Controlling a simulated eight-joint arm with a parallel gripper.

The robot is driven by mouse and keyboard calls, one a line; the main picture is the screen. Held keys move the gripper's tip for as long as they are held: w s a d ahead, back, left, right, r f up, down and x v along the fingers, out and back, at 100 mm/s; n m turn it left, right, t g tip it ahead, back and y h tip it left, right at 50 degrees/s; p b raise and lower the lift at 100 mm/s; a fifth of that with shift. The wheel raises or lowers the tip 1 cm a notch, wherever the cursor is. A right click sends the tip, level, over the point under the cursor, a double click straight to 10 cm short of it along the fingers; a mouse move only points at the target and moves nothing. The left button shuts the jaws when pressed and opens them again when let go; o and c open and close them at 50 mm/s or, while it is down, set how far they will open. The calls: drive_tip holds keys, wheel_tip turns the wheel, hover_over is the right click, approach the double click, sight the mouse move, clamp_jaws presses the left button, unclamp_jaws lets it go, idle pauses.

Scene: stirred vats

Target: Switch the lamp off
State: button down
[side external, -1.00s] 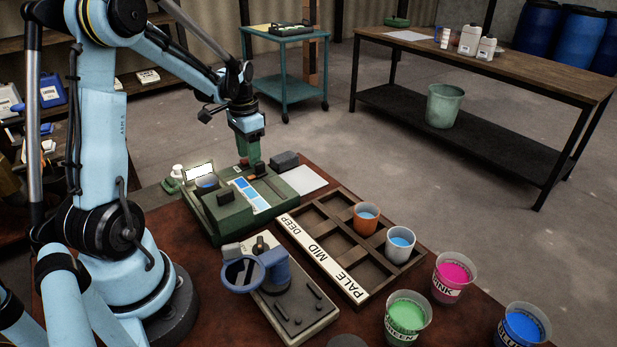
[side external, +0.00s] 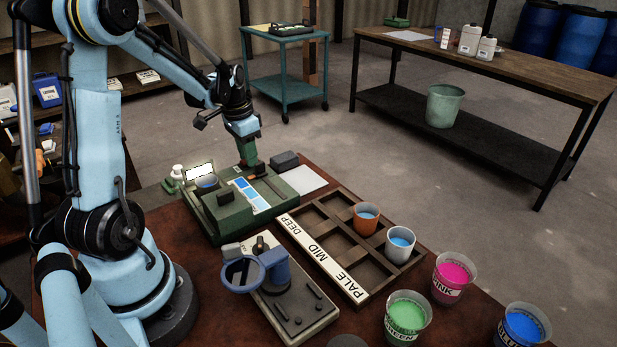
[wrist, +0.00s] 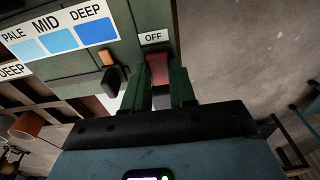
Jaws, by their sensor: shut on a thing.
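A green lamp unit (side external: 230,222) stands on the table beside my arm's base, with a bright white panel (side external: 199,171) and a strip of blue shade swatches (side external: 251,195). In the wrist view, a red switch lever (wrist: 158,68) stands beside an OFF label (wrist: 153,37) at the unit's end. My gripper (wrist: 160,82) is shut on this lever, with one green finger on each side. In the side view my gripper (side external: 249,163) is tilted over the far end of the unit and hides the lever. The white panel looks lit.
An orange knob (side external: 263,172) and a dark block (side external: 285,160) sit close to my gripper. A sorting tray (side external: 330,262) with two cups and a stand with a blue ring (side external: 243,272) are nearer the camera. Pink, green and blue paint cups stand at the front right.

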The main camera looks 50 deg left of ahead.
sight(243, 162)
drive_tip(key=c, duration=0.9)
unclamp_jaws()
drive_tip(key=r, duration=0.4)
drive_tip(key=s+r, duration=0.1)
drive_tip(key=r, duration=0.7)
drive_tip(key=shift+s, duration=0.3)
